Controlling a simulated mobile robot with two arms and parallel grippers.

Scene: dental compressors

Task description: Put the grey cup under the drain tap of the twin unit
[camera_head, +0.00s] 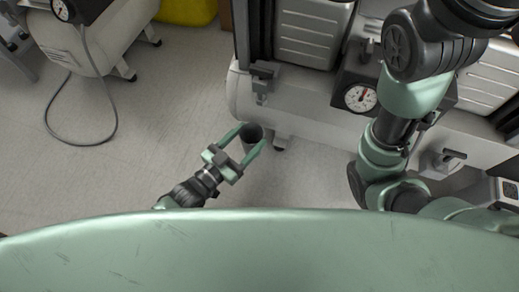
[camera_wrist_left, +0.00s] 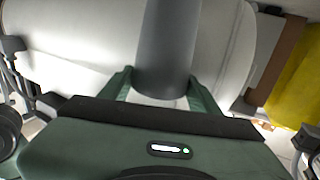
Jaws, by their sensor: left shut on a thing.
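The grey cup (camera_head: 251,134) is between the fingers of my left gripper (camera_head: 254,138), which is shut on it. In the left wrist view the cup (camera_wrist_left: 168,45) is a dark grey cylinder between both green fingers (camera_wrist_left: 165,88), in front of a pale tank. In the head view the cup is beside the lower left end of the twin unit's pale tank (camera_head: 300,112). A grey fitting (camera_head: 262,82) sits on that left end. I cannot make out the drain tap for sure. My right gripper is outside the view.
The twin unit has a pressure gauge (camera_head: 361,98) and a handled fitting (camera_head: 447,159) farther right. My right arm covers part of it. Another compressor (camera_head: 95,35) with a hose (camera_head: 112,128) stands at upper left. A yellow container (camera_head: 187,10) is at the back.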

